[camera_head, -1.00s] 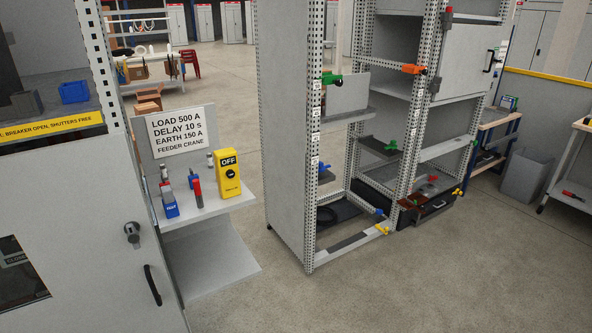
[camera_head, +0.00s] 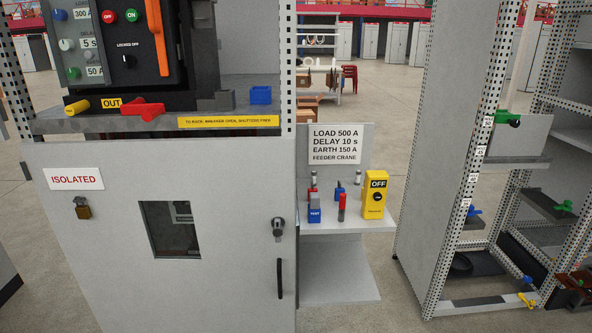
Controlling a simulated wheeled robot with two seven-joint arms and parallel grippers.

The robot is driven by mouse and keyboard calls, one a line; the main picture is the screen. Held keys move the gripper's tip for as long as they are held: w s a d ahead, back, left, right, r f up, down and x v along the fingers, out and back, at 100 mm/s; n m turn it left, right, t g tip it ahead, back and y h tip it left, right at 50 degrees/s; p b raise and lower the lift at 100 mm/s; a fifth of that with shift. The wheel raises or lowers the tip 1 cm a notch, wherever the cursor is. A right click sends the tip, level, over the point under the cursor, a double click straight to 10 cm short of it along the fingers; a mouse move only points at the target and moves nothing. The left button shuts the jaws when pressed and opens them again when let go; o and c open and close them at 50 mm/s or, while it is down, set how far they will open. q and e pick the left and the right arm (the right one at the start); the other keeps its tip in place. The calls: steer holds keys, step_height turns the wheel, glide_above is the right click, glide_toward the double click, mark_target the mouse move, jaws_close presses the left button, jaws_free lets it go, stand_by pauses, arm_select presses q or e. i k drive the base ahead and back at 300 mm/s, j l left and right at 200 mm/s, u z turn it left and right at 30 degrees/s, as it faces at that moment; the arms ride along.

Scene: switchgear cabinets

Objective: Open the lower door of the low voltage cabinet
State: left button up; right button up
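The low voltage cabinet's lower door (camera_head: 110,265) is a grey panel at the left and centre of the head view, and it appears shut. It has a small dark window (camera_head: 170,229), a key-like lock knob (camera_head: 278,228) and a black vertical handle (camera_head: 280,279) near its right edge. A white ISOLATED sign (camera_head: 75,179) and a brass padlock (camera_head: 82,208) are on its left part. Neither of my grippers shows in the view.
Above the door, a breaker unit (camera_head: 125,45) with a red lever (camera_head: 143,107) sits on a shelf. A side shelf (camera_head: 345,226) at the right holds a yellow OFF box (camera_head: 375,195) and small tools. An open rack (camera_head: 440,150) stands further right. Floor between is clear.

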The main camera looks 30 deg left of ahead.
mark_target(91, 194)
steer(key=u, duration=1.85)
